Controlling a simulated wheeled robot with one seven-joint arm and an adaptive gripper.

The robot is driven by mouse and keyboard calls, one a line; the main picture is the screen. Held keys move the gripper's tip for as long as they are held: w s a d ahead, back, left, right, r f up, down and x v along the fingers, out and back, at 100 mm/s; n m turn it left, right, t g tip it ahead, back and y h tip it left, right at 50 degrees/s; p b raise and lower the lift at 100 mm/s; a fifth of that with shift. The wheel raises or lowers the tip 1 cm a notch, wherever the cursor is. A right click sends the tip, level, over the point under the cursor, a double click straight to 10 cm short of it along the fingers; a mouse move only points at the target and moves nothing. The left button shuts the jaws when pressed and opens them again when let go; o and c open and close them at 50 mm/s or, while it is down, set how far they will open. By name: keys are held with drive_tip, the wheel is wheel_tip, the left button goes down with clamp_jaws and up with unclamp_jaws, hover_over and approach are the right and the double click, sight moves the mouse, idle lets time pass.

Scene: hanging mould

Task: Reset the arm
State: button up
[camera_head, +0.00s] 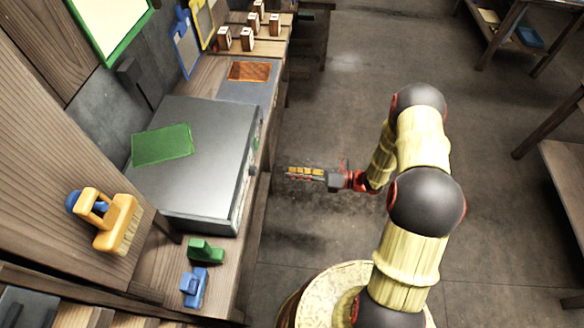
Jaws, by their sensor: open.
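My gripper (293,173) is at the end of my arm, near the middle of the view. It points left, over the open floor just right of the workbench edge. Its fingers are small in the view, with yellow and dark parts and a red mount behind them. It is open, and I make out no object held in it. It looks apart from the bench and the grey metal box on it. My arm is bent and rises from the lower middle of the view.
The grey metal box (205,130) bears a green sheet (162,145). A green block (206,250) and blue block (194,287) lie in front. A yellow tool (110,221) is at left, several small blocks (247,39) behind. Tables stand right; the floor (330,80) is clear.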

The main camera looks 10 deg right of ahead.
idle(0.3)
drive_tip(key=s+a+f+n+g, duration=0.2)
drive_tip(key=s+f+n+g, duration=0.15)
drive_tip(key=s+n, duration=0.35)
drive_tip(key=s+d+r+n+g+h, duration=0.3)
drive_tip(key=s+r+n+g+h, duration=0.25)
drive_tip(key=s+r+n, duration=0.3)
drive_tip(key=s+d+r+n+t+h, duration=0.1)
drive_tip(key=s+d+r+n+h, duration=0.2)
drive_tip(key=r+n, duration=0.45)
drive_tip(key=s+d+r+n+t+h, duration=0.1)
drive_tip(key=s+d+r+n+h, duration=0.1)
drive_tip(key=d+r+n+h, duration=0.35)
drive_tip(key=s+a+r+n+t+h, duration=0.1)
drive_tip(key=a+r+n+t, duration=0.1)
drive_tip(key=r, duration=0.6)
drive_tip(key=s+a+r+n+t+h+b, duration=0.1)
drive_tip(key=r+t, duration=0.3)
drive_tip(key=r, duration=0.5)
drive_tip(key=shift+s+a+r+n+b, duration=0.3)
drive_tip(key=shift+a+n, duration=0.25)
drive_tip(key=shift+a, duration=0.3)
